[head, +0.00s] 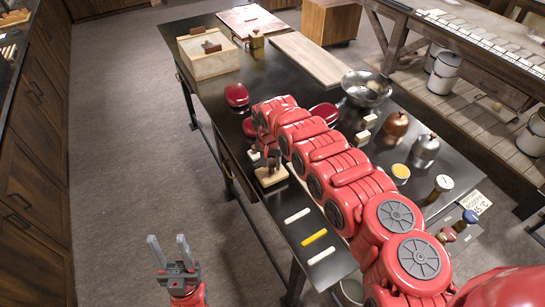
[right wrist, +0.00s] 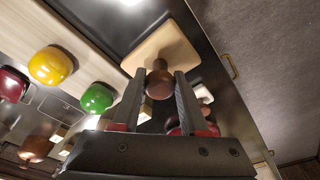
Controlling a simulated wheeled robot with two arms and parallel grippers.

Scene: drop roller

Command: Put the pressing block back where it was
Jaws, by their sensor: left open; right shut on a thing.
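The pressing block (head: 270,180) is a pale wooden plate with a dark round knob. In the right wrist view the plate (right wrist: 163,45) lies beyond the fingertips and the knob (right wrist: 159,83) is between them. My right gripper (head: 268,160) is shut on the knob, near the table's left edge. It also shows in the right wrist view (right wrist: 160,95). I cannot tell whether the block touches the table. My left gripper (head: 169,251) is open, empty and off the table, over the floor. My right arm hides part of the table.
A white strip (head: 297,216), a yellow strip (head: 314,237) and another white strip (head: 321,256) lie near the front. A pale box (head: 207,57), a wooden board (head: 308,59) and a metal bowl (head: 366,88) are further back. A red rounded object (head: 237,95) sits at the left edge.

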